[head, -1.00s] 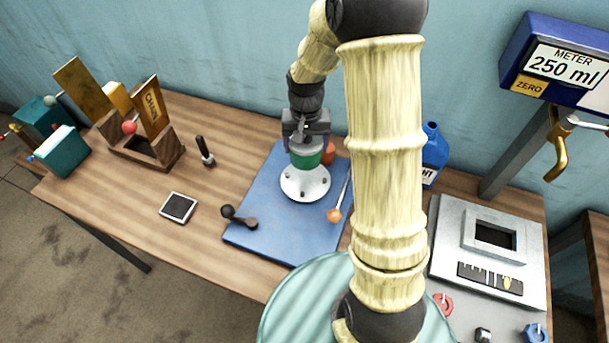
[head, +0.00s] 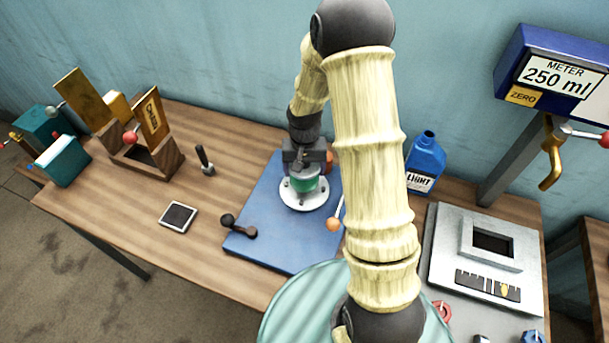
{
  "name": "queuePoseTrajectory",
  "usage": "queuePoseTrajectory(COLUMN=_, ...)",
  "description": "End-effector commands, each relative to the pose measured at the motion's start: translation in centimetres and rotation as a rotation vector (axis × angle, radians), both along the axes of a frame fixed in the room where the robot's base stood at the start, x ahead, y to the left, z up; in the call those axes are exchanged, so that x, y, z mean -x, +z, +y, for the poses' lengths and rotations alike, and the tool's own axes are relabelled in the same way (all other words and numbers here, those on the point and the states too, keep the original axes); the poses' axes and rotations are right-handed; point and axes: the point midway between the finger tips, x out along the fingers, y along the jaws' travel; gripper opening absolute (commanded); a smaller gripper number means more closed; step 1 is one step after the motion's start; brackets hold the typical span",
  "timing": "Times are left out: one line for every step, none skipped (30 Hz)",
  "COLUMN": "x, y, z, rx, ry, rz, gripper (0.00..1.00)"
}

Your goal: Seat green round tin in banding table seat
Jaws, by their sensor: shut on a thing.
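The green round tin (head: 306,184) is upright at the middle of the white round banding table seat (head: 304,201), which sits on a blue board (head: 268,233). My gripper (head: 304,172) points down and is shut on the upper part of the tin. The tin's lower edge looks low in the seat; whether it rests fully on the seat's floor I cannot tell. My arm hides part of the board's right side.
On the blue board are a black-knobbed lever (head: 238,228) and an orange-knobbed lever (head: 334,224). An orange-brown thing (head: 329,161) stands behind my gripper. A blue bottle (head: 425,163) and a grey metal unit (head: 450,245) are at right.

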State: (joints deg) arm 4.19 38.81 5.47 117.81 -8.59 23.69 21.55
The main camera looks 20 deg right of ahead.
Motion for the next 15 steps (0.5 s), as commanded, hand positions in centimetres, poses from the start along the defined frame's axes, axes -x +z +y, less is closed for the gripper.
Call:
queuePoseTrajectory(x=0.1, y=-0.5, z=0.0, rx=0.000, ry=0.001, rz=0.003, gripper=0.39)
queuePoseTrajectory(x=0.1, y=-0.9, z=0.0, rx=0.000, ry=0.001, rz=0.004, gripper=0.39)
queuePoseTrajectory(x=0.1, y=-1.5, z=0.0, rx=0.000, ry=0.001, rz=0.004, gripper=0.39)
queuePoseTrajectory(x=0.1, y=-1.9, z=0.0, rx=0.000, ry=0.001, rz=0.004, gripper=0.39)
queuePoseTrajectory(x=0.1, y=-2.3, z=0.0, rx=0.000, ry=0.001, rz=0.004, gripper=0.39)
queuePoseTrajectory(x=0.1, y=-2.7, z=0.0, rx=0.000, ry=0.001, rz=0.004, gripper=0.39)
queuePoseTrajectory(x=0.1, y=-3.0, z=0.0, rx=0.000, ry=0.001, rz=0.003, gripper=0.39)
queuePoseTrajectory(x=0.1, y=-3.3, z=0.0, rx=0.001, ry=0.001, rz=0.002, gripper=0.39)
queuePoseTrajectory(x=0.0, y=-3.5, z=0.0, rx=0.001, ry=0.001, rz=0.001, gripper=0.39)
queuePoseTrajectory(x=0.0, y=-3.6, z=0.0, rx=0.000, ry=0.001, rz=0.001, gripper=0.39)
queuePoseTrajectory(x=0.0, y=-3.6, z=0.0, rx=0.000, ry=0.001, rz=0.000, gripper=0.39)
queuePoseTrajectory(x=0.0, y=-3.6, z=0.0, rx=0.000, ry=0.000, rz=-0.001, gripper=0.39)
queuePoseTrajectory(x=0.0, y=-3.6, z=0.0, rx=0.000, ry=0.000, rz=-0.001, gripper=0.39)
queuePoseTrajectory(x=0.0, y=-3.6, z=0.0, rx=0.000, ry=0.000, rz=-0.001, gripper=0.39)
queuePoseTrajectory(x=0.0, y=-3.6, z=0.0, rx=0.000, ry=0.000, rz=-0.001, gripper=0.39)
